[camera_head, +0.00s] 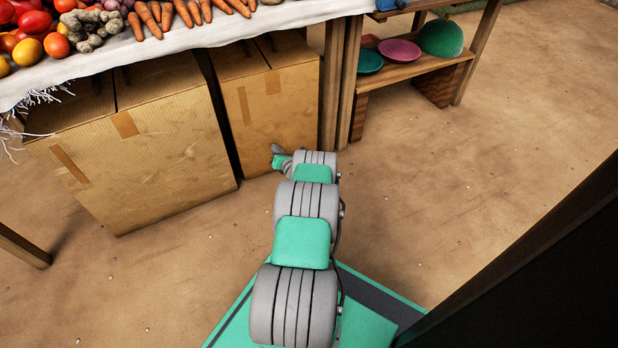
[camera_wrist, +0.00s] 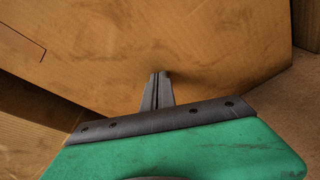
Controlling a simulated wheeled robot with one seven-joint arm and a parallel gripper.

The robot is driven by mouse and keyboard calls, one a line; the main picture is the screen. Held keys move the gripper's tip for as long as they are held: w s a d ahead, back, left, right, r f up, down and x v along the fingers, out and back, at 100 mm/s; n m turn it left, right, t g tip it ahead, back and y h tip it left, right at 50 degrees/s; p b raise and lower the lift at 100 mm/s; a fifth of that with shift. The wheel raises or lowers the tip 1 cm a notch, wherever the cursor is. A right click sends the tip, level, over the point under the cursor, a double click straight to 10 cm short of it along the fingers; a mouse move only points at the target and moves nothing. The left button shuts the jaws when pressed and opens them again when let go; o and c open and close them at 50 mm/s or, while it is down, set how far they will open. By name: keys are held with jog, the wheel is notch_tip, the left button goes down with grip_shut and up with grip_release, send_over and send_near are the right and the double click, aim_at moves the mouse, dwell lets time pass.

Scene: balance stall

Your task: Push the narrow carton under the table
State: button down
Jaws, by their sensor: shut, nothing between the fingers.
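The narrow carton (camera_head: 285,112) is a tall brown cardboard box with tape on its front. It stands upright beneath the table edge, between a wide carton and a wooden post. The table (camera_head: 225,31) has a white cloth hanging over its front. My gripper (camera_head: 277,149) is low in front of the narrow carton's face. In the wrist view my gripper (camera_wrist: 159,76) is shut and empty, its fingertips against or very close to the carton's face (camera_wrist: 210,40); I cannot tell if they touch.
The wide carton (camera_head: 150,160) stands to the left, also partly under the table. A wooden post (camera_head: 332,90) is close on the right. Beyond it a low shelf (camera_head: 400,73) holds plates and a green dome. The floor in front and right is clear.

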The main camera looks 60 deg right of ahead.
jog(key=shift+s, duration=0.1)
jog(key=s+a, duration=0.1)
jog(key=s+a+p, duration=0.1)
jog(key=s, duration=0.1)
jog(key=s+a+p, duration=0.1)
jog(key=s, duration=0.1)
dwell(0.4)
